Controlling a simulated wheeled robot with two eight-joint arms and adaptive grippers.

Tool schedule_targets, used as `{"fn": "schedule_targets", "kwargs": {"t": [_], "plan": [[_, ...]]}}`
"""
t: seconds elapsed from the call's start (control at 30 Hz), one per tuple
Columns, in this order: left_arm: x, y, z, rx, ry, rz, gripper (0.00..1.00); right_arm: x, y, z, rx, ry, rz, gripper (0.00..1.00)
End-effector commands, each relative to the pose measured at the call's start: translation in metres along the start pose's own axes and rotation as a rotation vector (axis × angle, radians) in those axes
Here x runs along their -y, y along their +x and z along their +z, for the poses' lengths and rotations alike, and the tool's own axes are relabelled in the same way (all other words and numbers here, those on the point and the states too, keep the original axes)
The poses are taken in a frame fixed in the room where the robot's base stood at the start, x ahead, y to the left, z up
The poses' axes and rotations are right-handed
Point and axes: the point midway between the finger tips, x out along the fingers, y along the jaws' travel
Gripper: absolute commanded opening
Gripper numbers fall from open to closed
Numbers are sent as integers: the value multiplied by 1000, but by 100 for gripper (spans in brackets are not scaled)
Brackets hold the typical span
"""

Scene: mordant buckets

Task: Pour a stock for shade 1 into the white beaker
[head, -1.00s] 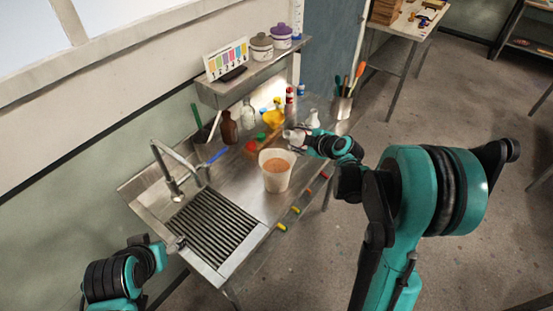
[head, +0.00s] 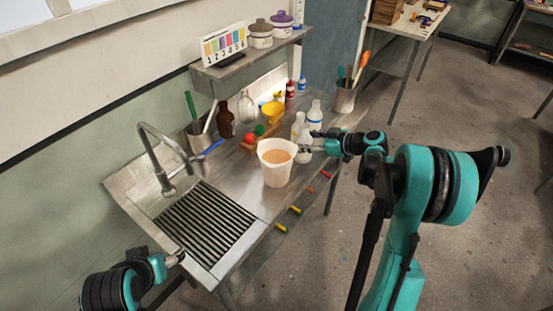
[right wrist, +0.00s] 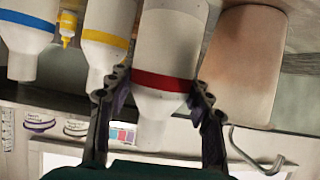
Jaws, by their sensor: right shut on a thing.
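The white beaker (head: 274,176) stands on the steel bench with a peach-orange liquid (head: 278,156) inside. It also shows in the right wrist view (right wrist: 244,70). My right gripper (head: 306,149) is just right of the beaker. In the inverted right wrist view, the right gripper (right wrist: 155,100) is shut on a white bottle with a red band (right wrist: 165,82), which is about upright. Bottles with a yellow band (right wrist: 105,40) and a blue band (right wrist: 28,24) stand beside it. My left gripper (head: 175,258) is by the sink's front edge, its jaws too small to read.
A card of numbered colour swatches (head: 224,46) stands on the shelf with two lidded jars. Brown (head: 225,120) and clear (head: 247,107) bottles, a yellow funnel (head: 273,112) and a tool pot (head: 344,99) stand at the back. The tap (head: 163,165) rises left of the beaker.

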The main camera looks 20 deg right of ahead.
Motion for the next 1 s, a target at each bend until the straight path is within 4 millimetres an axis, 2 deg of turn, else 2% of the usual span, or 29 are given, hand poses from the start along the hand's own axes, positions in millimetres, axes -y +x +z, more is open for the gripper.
{"fn": "schedule_targets", "kwargs": {"t": [0.1,0.27,0.37,0.7,1.0], "plan": [[0,9,7,0,0,0,71,0,4,11,-8,18,-8,12],[0,12,8,0,0,0,71,0,6,15,-13,31,-13,12],[0,8,6,0,0,0,71,-1,3,8,-14,35,-14,12],[0,-21,-15,0,0,0,71,-2,-17,-38,-14,34,-14,12],[0,-20,-15,0,0,0,71,-2,-17,-39,-14,34,-14,12]]}}
